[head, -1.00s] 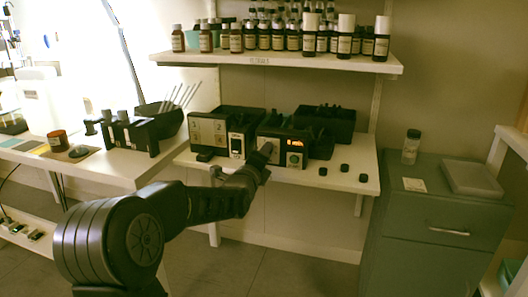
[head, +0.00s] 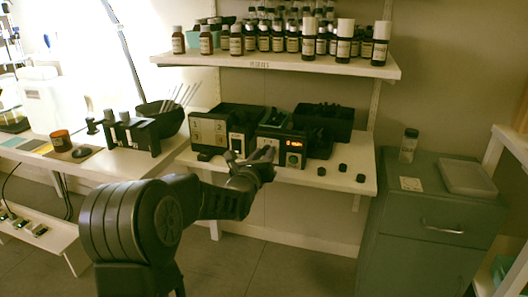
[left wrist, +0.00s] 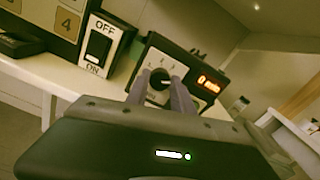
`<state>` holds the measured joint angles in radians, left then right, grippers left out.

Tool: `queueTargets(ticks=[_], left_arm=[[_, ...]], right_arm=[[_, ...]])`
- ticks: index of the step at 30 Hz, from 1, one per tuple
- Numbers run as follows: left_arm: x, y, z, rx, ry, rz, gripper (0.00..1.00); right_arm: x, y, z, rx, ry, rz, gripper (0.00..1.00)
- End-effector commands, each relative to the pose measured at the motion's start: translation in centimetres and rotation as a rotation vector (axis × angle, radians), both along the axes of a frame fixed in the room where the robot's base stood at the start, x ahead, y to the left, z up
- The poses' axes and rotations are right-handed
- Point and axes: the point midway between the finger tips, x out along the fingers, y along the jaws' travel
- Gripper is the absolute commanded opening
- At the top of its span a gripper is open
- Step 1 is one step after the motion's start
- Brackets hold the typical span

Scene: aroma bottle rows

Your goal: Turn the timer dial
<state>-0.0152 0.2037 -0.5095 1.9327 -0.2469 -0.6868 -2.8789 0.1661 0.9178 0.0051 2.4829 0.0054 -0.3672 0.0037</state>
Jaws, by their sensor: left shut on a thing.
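The timer (head: 283,146) is a black box with a pale front panel and a lit orange display (left wrist: 208,80), on the lower shelf. Its dark round dial (left wrist: 158,89) sits on the panel, with marks above it. My left gripper (left wrist: 160,87) has its two grey fingers on either side of the dial and is shut on it. In the head view my left gripper (head: 263,157) reaches the timer front from the lower left and hides the dial. My right gripper is not in view.
An OFF/ON rocker switch (left wrist: 97,47) and a numbered panel (head: 207,131) are left of the timer. A green button (head: 293,160) sits under the display. Several small black knobs (head: 342,167) lie on the shelf at right. Bottles stand on the upper shelf (head: 262,65).

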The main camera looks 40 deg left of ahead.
Motion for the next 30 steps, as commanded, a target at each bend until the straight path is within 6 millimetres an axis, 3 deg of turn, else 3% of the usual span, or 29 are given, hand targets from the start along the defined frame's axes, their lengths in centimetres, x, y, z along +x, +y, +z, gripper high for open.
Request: queueTargets(ticks=[20,21,28,30], left_arm=[[-0.01,-0.09,-0.30,0.082,0.035,-0.002,0.00],[-0.01,-0.09,-0.30,0.082,0.035,-0.002,0.31],[0.00,-0.05,-0.16,0.082,0.032,-0.001,0.50],[0.00,-0.04,-0.12,0.082,0.031,-0.001,0.50]], right_arm=[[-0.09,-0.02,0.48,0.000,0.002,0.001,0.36],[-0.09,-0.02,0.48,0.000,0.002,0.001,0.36],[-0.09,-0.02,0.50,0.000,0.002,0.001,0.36],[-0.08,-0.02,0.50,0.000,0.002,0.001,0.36]])
